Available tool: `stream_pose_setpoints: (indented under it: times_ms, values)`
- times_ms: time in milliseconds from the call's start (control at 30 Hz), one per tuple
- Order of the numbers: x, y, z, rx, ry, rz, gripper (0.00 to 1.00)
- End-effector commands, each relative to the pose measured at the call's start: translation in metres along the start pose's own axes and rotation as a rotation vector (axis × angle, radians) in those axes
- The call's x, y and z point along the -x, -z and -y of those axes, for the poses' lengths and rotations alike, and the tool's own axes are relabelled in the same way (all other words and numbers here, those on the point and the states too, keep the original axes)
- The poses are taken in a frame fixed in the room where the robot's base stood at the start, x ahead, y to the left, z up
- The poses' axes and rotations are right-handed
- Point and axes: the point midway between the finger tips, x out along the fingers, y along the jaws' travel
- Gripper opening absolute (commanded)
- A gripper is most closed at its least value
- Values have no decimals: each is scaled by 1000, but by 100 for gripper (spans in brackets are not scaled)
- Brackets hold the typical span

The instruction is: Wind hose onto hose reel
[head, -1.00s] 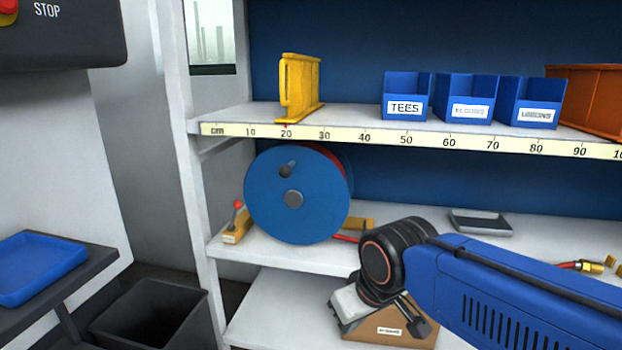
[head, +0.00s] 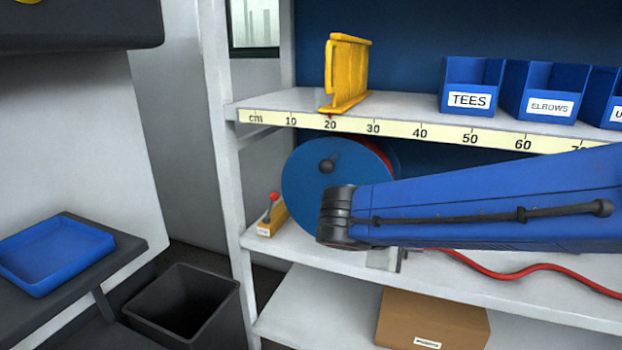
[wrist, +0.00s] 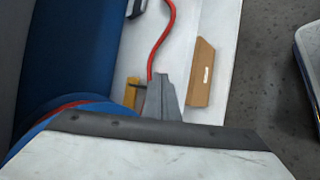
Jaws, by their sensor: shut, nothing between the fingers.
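The hose reel (head: 308,190) stands on the middle shelf. It has a blue disc with a dark crank knob (head: 327,163), and red shows behind its edge. The red hose (head: 520,275) runs in a wavy line along the shelf to the right; it also shows in the wrist view (wrist: 168,35). My arm covers the reel's lower right in the head view. My gripper (wrist: 163,82) is shut and empty in the wrist view, overlapping the hose in the picture, with the reel's edge (wrist: 42,125) to its left. In the head view my gripper is mostly hidden behind the arm.
A yellow block with a red-tipped lever (head: 270,215) sits left of the reel. Above are a yellow frame (head: 346,75) and several blue bins (head: 470,88). A cardboard box (head: 432,318) lies on the lower shelf. A black bin (head: 183,305) and a blue tray (head: 55,252) are left.

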Motion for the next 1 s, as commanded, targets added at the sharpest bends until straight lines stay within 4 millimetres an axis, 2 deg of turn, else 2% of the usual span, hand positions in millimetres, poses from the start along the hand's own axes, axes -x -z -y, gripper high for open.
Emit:
stream_pose_setpoints:
  times_ms: [33, 200, 400, 500, 600, 700, 800, 1000]
  values:
    - [13, 21, -7, 49, -63, -7, 0]
    - [64, 84, -30, 172, -292, -27, 0]
    - [141, 155, -36, 269, -558, -72, 0]
    - [176, 181, -33, 293, -663, -95, 0]
    - [202, 198, -28, 308, -738, -114, 0]
    - [218, 207, -26, 313, -780, -125, 0]
    - [222, 211, -26, 314, -797, -129, 0]
    - [208, 215, -40, 313, -796, -127, 0]
